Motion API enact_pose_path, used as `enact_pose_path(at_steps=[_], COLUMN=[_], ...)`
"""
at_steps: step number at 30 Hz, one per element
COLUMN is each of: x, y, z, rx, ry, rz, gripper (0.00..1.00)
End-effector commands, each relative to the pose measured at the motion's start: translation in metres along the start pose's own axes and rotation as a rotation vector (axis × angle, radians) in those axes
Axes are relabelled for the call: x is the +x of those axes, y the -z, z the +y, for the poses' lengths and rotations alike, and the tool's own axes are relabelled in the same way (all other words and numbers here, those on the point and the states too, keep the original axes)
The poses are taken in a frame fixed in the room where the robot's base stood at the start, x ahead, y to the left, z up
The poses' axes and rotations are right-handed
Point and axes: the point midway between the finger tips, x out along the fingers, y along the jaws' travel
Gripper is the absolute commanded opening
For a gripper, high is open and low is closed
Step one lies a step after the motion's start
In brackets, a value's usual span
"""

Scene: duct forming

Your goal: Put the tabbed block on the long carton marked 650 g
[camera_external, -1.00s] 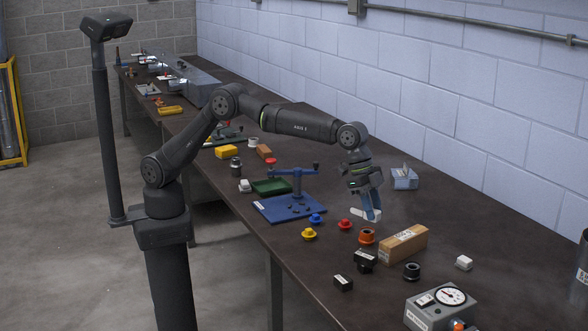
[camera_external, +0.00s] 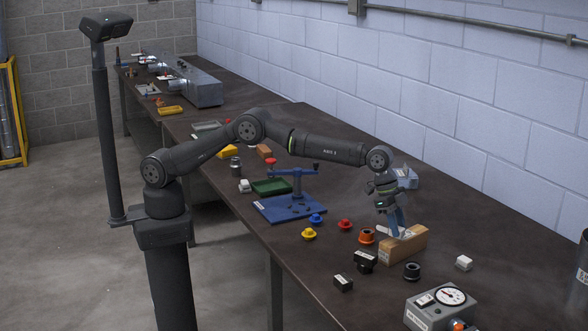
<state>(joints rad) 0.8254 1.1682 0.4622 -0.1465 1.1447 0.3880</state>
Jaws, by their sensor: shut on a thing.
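The long carton (camera_external: 404,246) is a tan box lying on the bench at the right of the middle; its markings are too small to read here. My gripper (camera_external: 398,229) points down over the carton, its blue fingers shut on a small whitish piece. This piece, seemingly the tabbed block (camera_external: 406,234), is at the carton's top face. I cannot tell whether it touches the carton or hangs just above it. The fingers hide part of the block and of the carton top.
An orange-red cup-like part (camera_external: 366,236) stands just left of the carton. Black parts (camera_external: 365,261) and a black ring (camera_external: 412,271) lie in front. A white block (camera_external: 464,262) lies to the right. A grey-blue bin (camera_external: 405,177) stands behind my gripper.

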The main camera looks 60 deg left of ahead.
Motion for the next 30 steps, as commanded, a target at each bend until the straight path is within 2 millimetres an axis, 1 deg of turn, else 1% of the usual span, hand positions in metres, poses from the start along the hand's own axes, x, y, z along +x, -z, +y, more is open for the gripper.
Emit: enact_pose_path(at_steps=[1,4,14,15,17,18,26,30], x=[0.008,0.016,0.019,0.02,0.02,0.02,0.019,0.012], y=[-0.004,-0.007,-0.008,-0.009,-0.008,-0.008,-0.008,-0.006], z=[0.0,0.0,0.0,0.0,0.0,0.0,0.0,0.0], rx=[-0.001,0.0,0.0,0.0,0.0,0.0,0.0,0.0], ry=[-0.001,-0.001,-0.001,0.0,0.0,0.0,0.0,0.0], rz=[-0.002,0.0,0.0,0.0,0.0,0.0,0.0,0.001], gripper=[0.04,0.04,0.04,0.29,0.4,0.48,0.48,0.48])
